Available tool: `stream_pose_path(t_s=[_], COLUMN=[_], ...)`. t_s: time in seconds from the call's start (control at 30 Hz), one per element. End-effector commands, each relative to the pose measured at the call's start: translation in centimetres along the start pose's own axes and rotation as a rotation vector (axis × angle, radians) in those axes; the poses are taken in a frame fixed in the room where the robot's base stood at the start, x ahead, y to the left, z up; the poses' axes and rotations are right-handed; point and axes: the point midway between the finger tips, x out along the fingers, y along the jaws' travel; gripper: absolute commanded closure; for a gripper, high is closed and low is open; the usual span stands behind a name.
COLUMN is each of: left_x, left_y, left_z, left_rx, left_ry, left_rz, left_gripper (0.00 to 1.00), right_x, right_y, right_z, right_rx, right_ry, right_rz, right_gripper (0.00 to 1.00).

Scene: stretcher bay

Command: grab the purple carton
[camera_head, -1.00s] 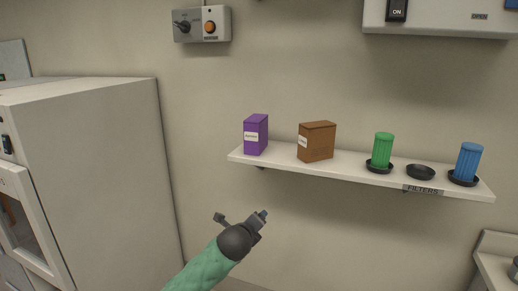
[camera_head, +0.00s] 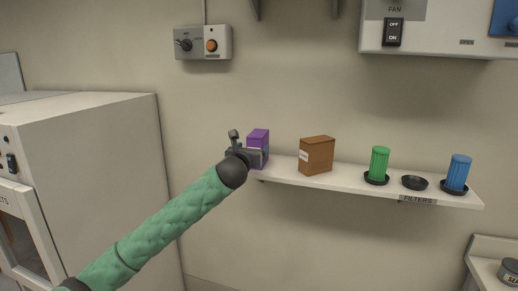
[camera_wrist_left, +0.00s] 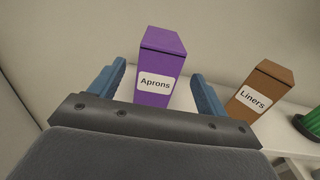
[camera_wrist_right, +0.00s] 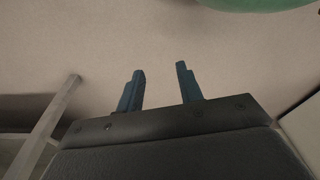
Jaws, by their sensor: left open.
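The purple carton (camera_head: 259,137) stands upright at the left end of the wall shelf, its lower part hidden by my left gripper (camera_head: 249,148) in the head view. In the left wrist view the purple carton (camera_wrist_left: 160,68), labelled "Aprons", stands ahead between the two blue fingers of my left gripper (camera_wrist_left: 158,85). Those fingers are open, one to each side of it; I cannot tell whether they touch it. My right gripper (camera_wrist_right: 160,85) shows only in its own wrist view, open and empty, over a plain pale surface.
A brown carton (camera_head: 316,155) labelled "Liners" stands to the right on the shelf (camera_head: 345,183). Further right are a green canister (camera_head: 379,162), an empty dark dish (camera_head: 414,183) and a blue canister (camera_head: 458,172). A white cabinet (camera_head: 100,180) stands at left.

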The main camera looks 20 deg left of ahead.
Motion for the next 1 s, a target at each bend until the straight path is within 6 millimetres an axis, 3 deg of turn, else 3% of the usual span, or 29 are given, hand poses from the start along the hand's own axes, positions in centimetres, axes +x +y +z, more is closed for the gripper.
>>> stream_pose_path(t_s=[0.37,0.8,1.0], left_x=[2.6,6.3,6.9], left_y=[0.0,0.1,0.2], left_z=[0.1,0.1,-0.1], left_rx=[-0.004,-0.003,-0.003], left_ry=[0.002,0.003,0.001], left_rz=[0.0,0.0,0.0], left_gripper=[0.24,0.24,0.24], right_x=[2.0,5.1,5.6], right_y=[0.8,2.2,2.4], right_z=[1.6,5.3,6.0], right_rx=[-0.008,-0.022,-0.024], right_ry=[0.013,0.034,0.036], right_rz=[0.01,0.025,0.027], right_gripper=[0.64,0.64,0.64])
